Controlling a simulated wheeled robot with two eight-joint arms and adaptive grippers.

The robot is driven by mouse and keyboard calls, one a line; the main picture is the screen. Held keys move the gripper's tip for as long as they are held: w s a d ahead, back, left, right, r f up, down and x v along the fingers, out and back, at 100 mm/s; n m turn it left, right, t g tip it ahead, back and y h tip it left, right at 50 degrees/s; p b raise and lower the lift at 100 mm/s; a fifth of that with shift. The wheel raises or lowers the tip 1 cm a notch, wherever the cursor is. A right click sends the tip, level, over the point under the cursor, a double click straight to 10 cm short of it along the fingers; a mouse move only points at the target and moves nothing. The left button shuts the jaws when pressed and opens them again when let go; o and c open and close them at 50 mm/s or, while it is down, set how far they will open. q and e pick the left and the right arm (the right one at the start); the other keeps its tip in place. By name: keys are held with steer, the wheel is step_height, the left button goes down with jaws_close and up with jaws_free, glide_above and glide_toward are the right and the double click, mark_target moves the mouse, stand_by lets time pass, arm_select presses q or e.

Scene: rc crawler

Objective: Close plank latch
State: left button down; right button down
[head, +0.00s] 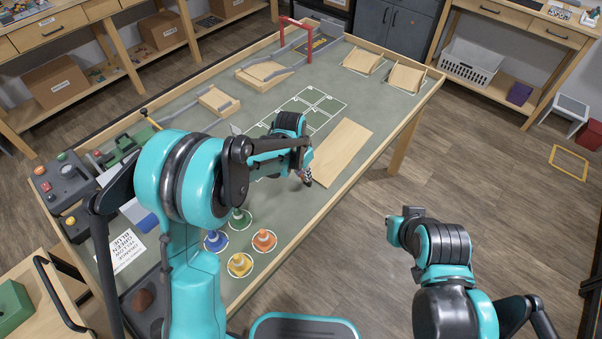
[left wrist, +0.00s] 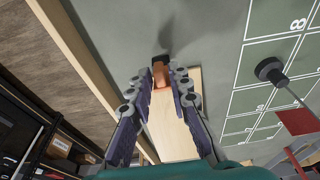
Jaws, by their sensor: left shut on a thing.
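The light wooden plank (head: 341,152) lies flat near the right side of the crawler table; part of it shows between my fingers in the left wrist view (left wrist: 177,132). My left gripper (head: 307,178) is at the plank's near-left end. In the left wrist view its fingers (left wrist: 161,76) are shut on a small orange-brown piece (left wrist: 162,77) with a dark end, which lies in line with the plank. I cannot tell for certain whether this piece is the latch. My right arm shows at the lower right, but its gripper does not.
The table's wooden rim (head: 398,128) runs close beside the plank. Several coloured cones, including an orange one (head: 264,239), stand nearer me. A white-lined grid (head: 318,100) lies beyond the gripper.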

arm_select(q)
steer(key=shift+w+d+r+g+y+p, duration=0.1)
steer(key=shift+w+d+g+y+p, duration=0.15)
steer(key=shift+w+g+y, duration=0.3)
steer(key=shift+w+d+r+g+y+p, duration=0.15)
steer(key=shift+w+d+g+y, duration=0.2)
steer(key=shift+g, duration=0.45)
steer(key=shift+w+d+f+g+y+p, duration=0.1)
steer(key=shift+w+d+g+y+p, duration=0.15)
steer(key=shift+g+y, duration=0.35)
steer(key=c, duration=1.6)
jaws_free()
steer(key=shift+w, duration=0.1)
steer(key=shift+r, duration=0.1)
steer(key=v, duration=1.2)
steer(key=shift+w, duration=0.1)
